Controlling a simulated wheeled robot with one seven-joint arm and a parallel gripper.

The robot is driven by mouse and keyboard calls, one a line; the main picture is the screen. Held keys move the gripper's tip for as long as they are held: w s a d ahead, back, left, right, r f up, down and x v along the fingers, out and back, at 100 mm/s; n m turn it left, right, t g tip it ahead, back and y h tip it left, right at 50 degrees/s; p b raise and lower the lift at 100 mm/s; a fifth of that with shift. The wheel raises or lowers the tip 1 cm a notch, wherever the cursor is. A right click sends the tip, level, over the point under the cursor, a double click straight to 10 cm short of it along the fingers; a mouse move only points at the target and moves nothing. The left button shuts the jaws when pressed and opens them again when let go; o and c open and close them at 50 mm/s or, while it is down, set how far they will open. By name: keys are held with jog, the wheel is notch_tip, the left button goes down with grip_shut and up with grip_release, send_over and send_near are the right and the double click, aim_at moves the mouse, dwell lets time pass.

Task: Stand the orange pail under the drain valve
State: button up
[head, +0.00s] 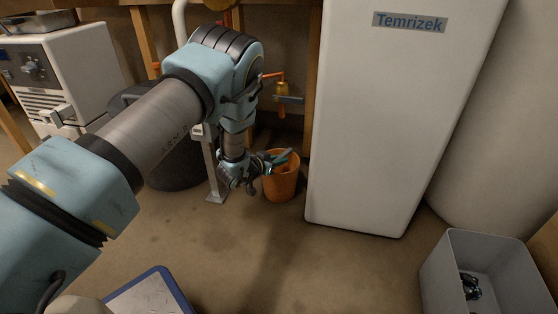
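The orange pail (281,187) stands upright on the floor, just left of the white cabinet and below a brass valve with an orange handle (282,89). I cannot tell from this angle whether the pail is straight under the valve's outlet. My gripper (266,161) is at the pail's left upper rim, and its end overlaps the pail's mouth in the picture. My wrist hides part of the pail's left side. Whether the fingers are closed on the rim is too small to tell.
The tall white Temrizek cabinet (385,130) stands close on the right of the pail. A metal post with a foot plate (216,196) and a dark round bin (172,165) are on the left. A grey crate (450,275) is at lower right.

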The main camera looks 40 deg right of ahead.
jog(key=o, duration=0.4)
jog(key=shift+r, duration=0.1)
jog(key=shift+a+r, duration=0.15)
jog(key=shift+r, duration=0.05)
jog(key=p+v, duration=0.5)
jog(key=v, duration=0.6)
jog(key=shift+s+a, duration=0.1)
jog(key=shift+a, duration=0.2)
jog(key=shift+a, duration=0.1)
